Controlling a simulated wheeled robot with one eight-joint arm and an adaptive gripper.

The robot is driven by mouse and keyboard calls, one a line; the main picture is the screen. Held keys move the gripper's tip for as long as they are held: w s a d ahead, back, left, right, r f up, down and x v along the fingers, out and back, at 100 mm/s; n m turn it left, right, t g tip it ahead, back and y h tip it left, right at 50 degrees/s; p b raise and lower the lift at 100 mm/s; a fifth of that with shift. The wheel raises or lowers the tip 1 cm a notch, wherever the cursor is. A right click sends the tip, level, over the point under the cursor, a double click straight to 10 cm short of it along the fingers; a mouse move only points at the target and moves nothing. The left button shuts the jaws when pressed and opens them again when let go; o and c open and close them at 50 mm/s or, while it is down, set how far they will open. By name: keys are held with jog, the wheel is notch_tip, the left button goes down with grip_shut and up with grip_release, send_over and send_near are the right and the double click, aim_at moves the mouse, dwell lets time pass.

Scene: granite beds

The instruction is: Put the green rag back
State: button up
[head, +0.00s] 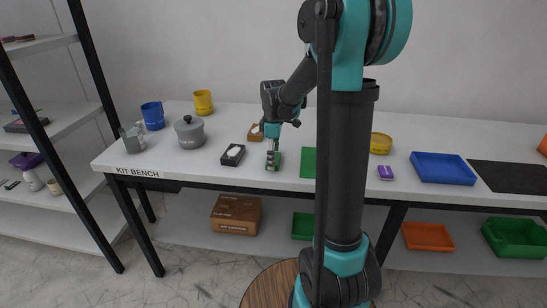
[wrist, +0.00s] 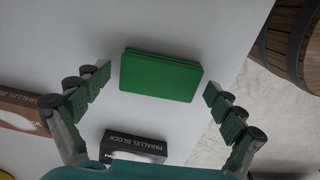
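The green rag (wrist: 160,76) is a flat folded stack on the white bench, centred between my fingers in the wrist view. A flat green square (head: 308,162) lies just right of the gripper, partly hidden by my arm.
A black parallel block (head: 233,155) lies left of the gripper, a brown block (head: 256,132) behind. A grey pot (head: 189,132) and mugs stand farther left. A yellow dish (head: 380,144), purple item (head: 386,172) and blue tray (head: 442,168) are at right.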

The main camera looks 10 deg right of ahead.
jog(key=shift+r, duration=0.1)
notch_tip(320, 180, up, 12)
dwell(0.7)
